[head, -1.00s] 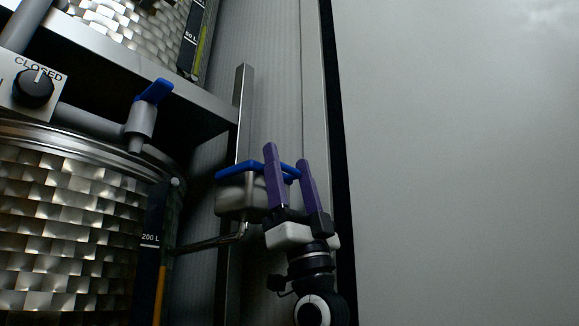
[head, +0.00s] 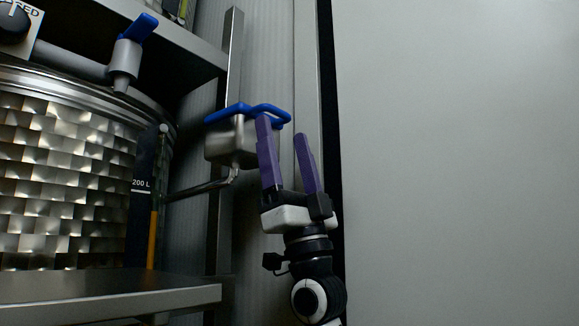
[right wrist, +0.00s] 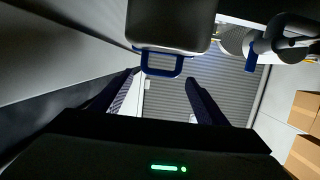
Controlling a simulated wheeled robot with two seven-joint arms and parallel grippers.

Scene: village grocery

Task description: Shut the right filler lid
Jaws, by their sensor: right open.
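The filler is a small grey metal box (head: 229,145) on a bent pipe beside the steel tank in the head view. Its blue lid (head: 240,110) with a loop handle lies across the top and sticks out to the right; I cannot tell whether it is fully shut. My right gripper (head: 283,132), with purple fingers, is open and empty. Its left fingertip overlaps the lid's right end in the picture, just below the blue edge; contact is unclear. In the right wrist view the box (right wrist: 172,22) is ahead, with the blue loop (right wrist: 162,64) between the fingertips. My left gripper is out of view.
A large steel tank (head: 60,190) with a blue-handled tap (head: 127,58) stands at left. A steel shelf (head: 110,297) juts out low at left. A plain grey panel (head: 455,160) fills the right. Cardboard boxes (right wrist: 303,115) show in the right wrist view.

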